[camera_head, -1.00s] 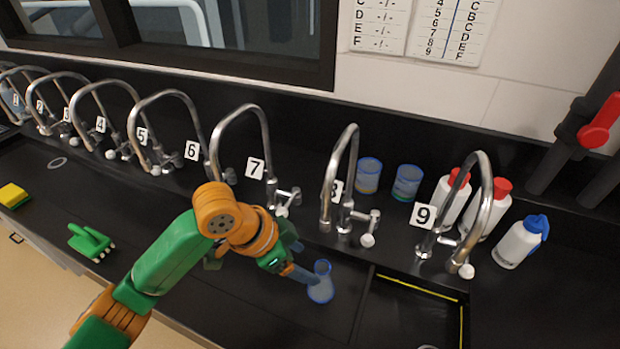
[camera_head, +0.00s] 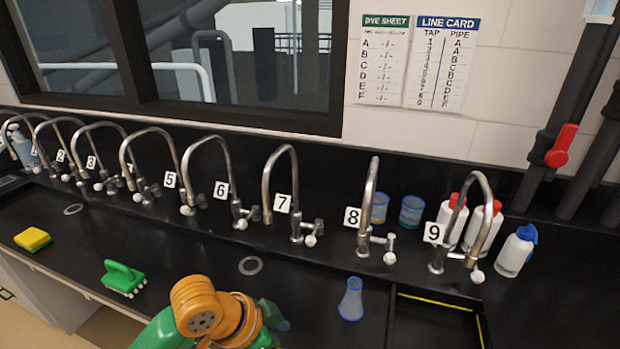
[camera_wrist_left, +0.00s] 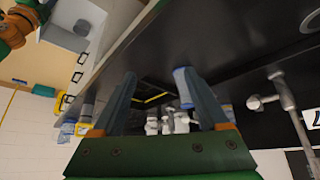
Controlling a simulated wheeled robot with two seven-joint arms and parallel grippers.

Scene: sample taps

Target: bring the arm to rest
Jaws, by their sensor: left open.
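My left arm (camera_head: 215,315) is low in the head view, folded over the front of the counter. Its gripper jaws are not clear there. In the left wrist view my left gripper (camera_wrist_left: 159,74) shows two fingers spread apart with nothing between them. A blue, see-through flask (camera_head: 350,300) stands upright on the black counter, to the right of the arm and apart from it. It also shows in the left wrist view (camera_wrist_left: 182,88), partly hidden by the right finger. My right gripper is in neither view.
Numbered taps line the back of the counter (camera_head: 180,255). A green brush (camera_head: 124,278) and a yellow sponge (camera_head: 33,239) lie at left. Two blue cups (camera_head: 411,211), red-capped bottles and a blue-capped bottle (camera_head: 516,251) stand at right. A sunken basin (camera_head: 430,325) is right of the flask.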

